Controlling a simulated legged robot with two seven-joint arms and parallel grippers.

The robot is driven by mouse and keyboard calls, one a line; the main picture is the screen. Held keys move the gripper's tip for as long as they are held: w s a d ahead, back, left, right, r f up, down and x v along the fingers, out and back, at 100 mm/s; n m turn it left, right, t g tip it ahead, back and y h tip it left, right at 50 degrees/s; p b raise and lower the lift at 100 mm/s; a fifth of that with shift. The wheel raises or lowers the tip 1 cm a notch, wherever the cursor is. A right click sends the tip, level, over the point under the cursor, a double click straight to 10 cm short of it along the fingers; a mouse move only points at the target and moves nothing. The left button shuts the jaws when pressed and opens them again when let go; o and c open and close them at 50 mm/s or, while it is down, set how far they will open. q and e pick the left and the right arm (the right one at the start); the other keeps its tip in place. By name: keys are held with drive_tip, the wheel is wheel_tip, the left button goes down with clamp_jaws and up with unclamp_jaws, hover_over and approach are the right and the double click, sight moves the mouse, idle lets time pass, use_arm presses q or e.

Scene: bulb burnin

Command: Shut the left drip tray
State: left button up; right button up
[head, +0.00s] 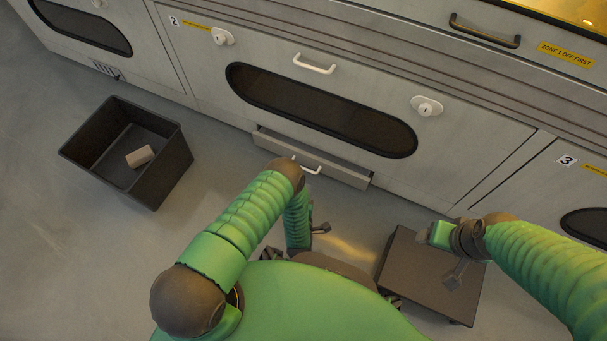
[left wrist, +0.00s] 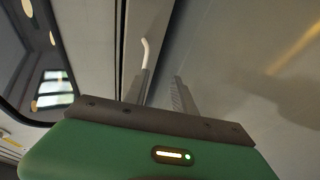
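A shallow grey drip tray (head: 320,160) sticks out a little from under the middle cabinet door, with a white bar handle (head: 308,166) on its front. My left gripper (head: 320,228) is low in front of the tray, partly hidden by my own arm. In the left wrist view the left gripper's two fingers (left wrist: 160,92) stand apart with nothing between them. The white handle (left wrist: 145,52) shows just beyond the fingertips, apart from them as far as I can see.
A black open bin (head: 85,140) with a small grey-brown block (head: 140,156) inside stands on the floor at the left. The dark low platform (head: 405,257) is at the lower right. The middle door (head: 320,109) is shut. Floor between bin and tray is clear.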

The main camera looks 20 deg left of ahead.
use_arm(q)
drive_tip(key=s+r+t+y+b, duration=0.1)
drive_tip(key=s+t, duration=0.2)
drive_tip(key=s, duration=0.4)
drive_tip(key=shift+n, duration=0.4)
drive_tip(key=b+x, duration=0.9)
drive_tip(key=x, duration=0.7)
drive_tip(key=shift+w, duration=0.4)
drive_tip(key=shift+w+a+r, duration=0.1)
drive_tip(key=shift+w+r, duration=0.05)
drive_tip(key=shift+w, duration=0.05)
clamp_jaws()
drive_tip(key=shift+s, duration=0.15)
